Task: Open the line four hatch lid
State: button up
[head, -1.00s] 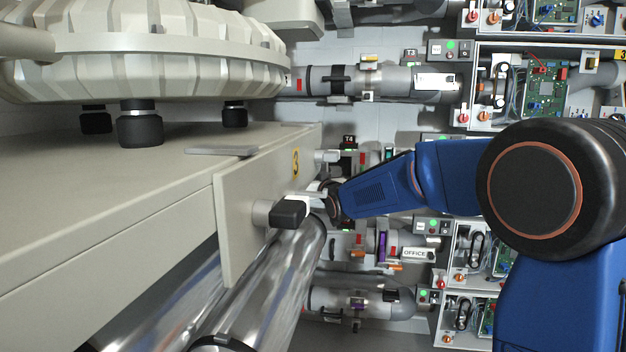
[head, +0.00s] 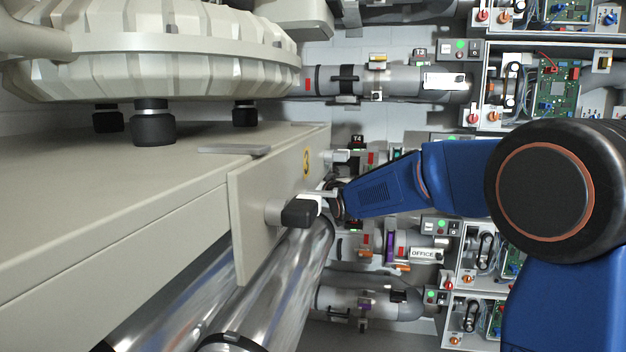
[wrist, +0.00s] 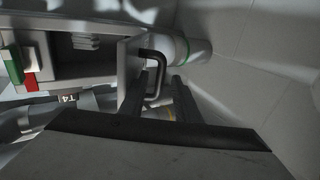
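The line four hatch shows in the wrist view as a grey box with a pale flap (wrist: 128,52) on its right side. A bent black handle (wrist: 158,62) sticks out from that flap. My gripper (wrist: 160,85) has its two dark fingers apart, one on each side of the handle's lower part; I see gaps beside the bar. A T4 tag (wrist: 70,98) shows at lower left. In the head view, the T4 sign (head: 357,140) stands behind my wrist, and my fingers are largely hidden behind the panel marked 3 and its black knob.
The cream panel marked 3 (head: 250,215) with a black knob (head: 300,212) stands close in front of my wrist. A steel tube (head: 285,285) runs below it. Another tube line (head: 400,82) lies above, and circuit boxes (head: 545,85) line the right.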

jog(key=v, duration=1.7)
jog(key=shift+s, duration=0.25)
jog(key=shift+r, duration=0.1)
